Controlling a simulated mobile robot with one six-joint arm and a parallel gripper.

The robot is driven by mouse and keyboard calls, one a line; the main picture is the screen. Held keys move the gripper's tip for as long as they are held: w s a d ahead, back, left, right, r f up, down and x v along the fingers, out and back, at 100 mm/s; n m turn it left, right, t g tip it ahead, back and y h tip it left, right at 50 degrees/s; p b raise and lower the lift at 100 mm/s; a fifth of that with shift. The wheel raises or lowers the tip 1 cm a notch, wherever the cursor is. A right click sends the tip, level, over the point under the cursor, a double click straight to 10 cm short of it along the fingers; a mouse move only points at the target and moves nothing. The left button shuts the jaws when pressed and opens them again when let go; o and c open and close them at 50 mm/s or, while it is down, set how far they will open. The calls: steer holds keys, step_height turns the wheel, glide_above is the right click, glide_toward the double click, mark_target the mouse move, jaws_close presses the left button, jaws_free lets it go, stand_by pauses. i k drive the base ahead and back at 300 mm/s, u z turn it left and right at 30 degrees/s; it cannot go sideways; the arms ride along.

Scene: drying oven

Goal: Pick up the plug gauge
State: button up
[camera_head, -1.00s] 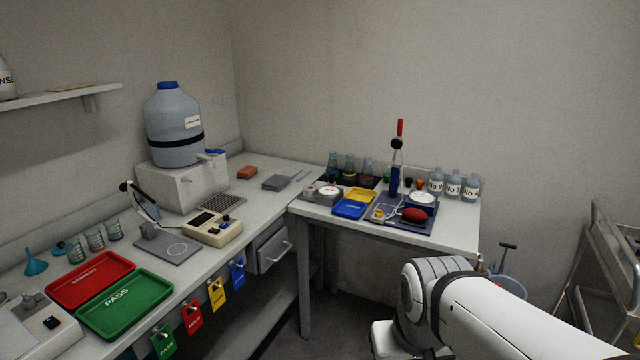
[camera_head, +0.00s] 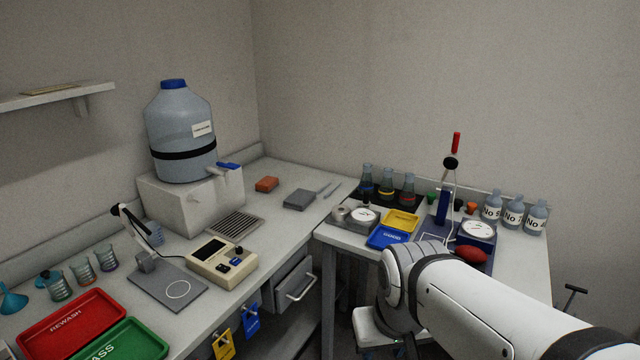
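I cannot pick out a plug gauge with certainty in this view. Thin grey rods (camera_head: 326,190) lie on the bench beside a flat grey block (camera_head: 299,200); they are too small to tell what they are. A small grey round piece (camera_head: 340,213) sits beside a white dial at the left of the right table. My white arm reaches in from the lower right, in front of the right table. My gripper is not in view.
The right table holds a yellow tray (camera_head: 401,221), a blue tray (camera_head: 388,238), flasks, bottles (camera_head: 515,208), a red oval object (camera_head: 471,254) and an upright stand. The left bench holds a large jug (camera_head: 182,135), a beige meter (camera_head: 222,262) and a red tray (camera_head: 66,320).

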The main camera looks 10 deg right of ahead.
mark_target(365, 203)
steer(key=z, duration=0.05)
steer(key=i, duration=1.8)
steer(key=z, duration=0.5)
